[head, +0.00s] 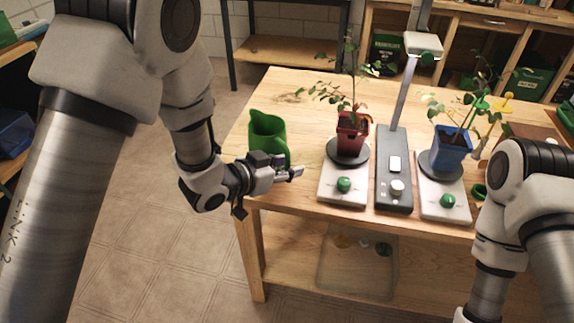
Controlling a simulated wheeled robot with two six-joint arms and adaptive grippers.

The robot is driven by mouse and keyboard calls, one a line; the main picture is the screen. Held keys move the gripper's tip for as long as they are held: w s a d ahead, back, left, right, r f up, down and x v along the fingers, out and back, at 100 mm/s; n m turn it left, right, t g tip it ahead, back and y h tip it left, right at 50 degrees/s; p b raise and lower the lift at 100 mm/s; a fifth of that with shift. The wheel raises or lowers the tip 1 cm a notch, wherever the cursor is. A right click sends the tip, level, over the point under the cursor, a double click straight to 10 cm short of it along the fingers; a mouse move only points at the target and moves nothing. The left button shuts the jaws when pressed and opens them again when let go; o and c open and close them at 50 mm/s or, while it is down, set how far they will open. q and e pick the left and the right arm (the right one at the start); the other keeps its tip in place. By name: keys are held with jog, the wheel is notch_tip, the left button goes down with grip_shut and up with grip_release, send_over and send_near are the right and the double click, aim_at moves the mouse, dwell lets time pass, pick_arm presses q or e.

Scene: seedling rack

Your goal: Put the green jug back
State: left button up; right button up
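The green jug (266,127) stands upright on the wooden table (298,100) near its left edge. Its upper body is visible, and its lower part is hidden behind my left gripper. My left gripper (292,173) is in front of the jug, low over the table, with its fingers pointing right. The fingers overlap the jug's lower right side in the picture. I cannot tell whether they touch it or how far apart they are. My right arm comes in at the lower right, and its gripper is out of the frame.
A red pot (352,135) and a blue pot (451,148) with seedlings stand on white scale-like bases. A dark post (394,172) with a lamp rises between them. A yellow-topped item (507,104) is at the back right. Bare table lies behind the jug.

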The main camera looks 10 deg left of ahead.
pick_arm(q)
jog(key=shift+r, duration=0.1)
jog(key=shift+r, duration=0.15)
jog(key=p+v, duration=1.1)
jog(key=v, duration=0.1)
jog(key=s+a+f+n+g+y, duration=0.25)
jog(key=s+f, duration=0.25)
jog(key=f, duration=0.3)
jog(key=s+a+f+n+g+y, duration=0.25)
jog(key=s+f, duration=0.25)
jog(key=f, duration=0.3)
jog(key=s+a+f+n+g+y, duration=0.2)
jog(key=s+f+g, duration=0.3)
jog(key=s, duration=0.7)
jog(key=shift+a+f+n+g+y, duration=0.4)
jog(key=shift+a+f, duration=0.3)
jog(key=shift+f, duration=0.15)
